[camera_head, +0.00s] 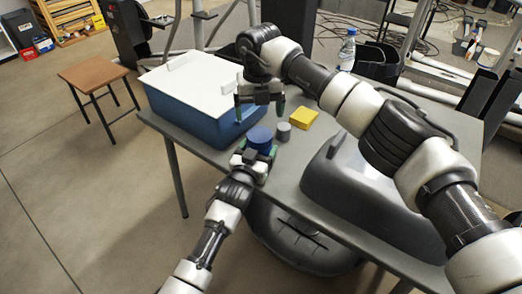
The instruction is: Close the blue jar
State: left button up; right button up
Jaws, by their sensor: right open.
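The blue jar (260,134) stands upright on the grey table, near its front left edge. My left gripper (257,151) reaches in from below, with its fingers close against the jar's near side. Whether they clamp it is unclear. My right gripper (260,108) is open and empty, pointing down above and just behind the jar. A small grey cylinder (283,132) stands right of the jar; I cannot tell whether it is a lid. The inside of the jar is not visible.
A blue bin with a white lid (195,82) stands behind and left. A yellow block (304,119) lies behind the grey cylinder. A large grey tub (350,185) takes up the table's right, partly behind my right arm. A water bottle (348,50) stands at the back.

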aim_at(259, 134)
jog(key=shift+f, duration=4.05)
jog(key=c, duration=0.9)
jog(key=o, duration=1.1)
jog(key=shift+c, duration=0.2)
notch_tip(259, 134, up, 12)
pick_arm(q)
jog(key=o, duration=1.7)
jog(key=shift+s, duration=0.1)
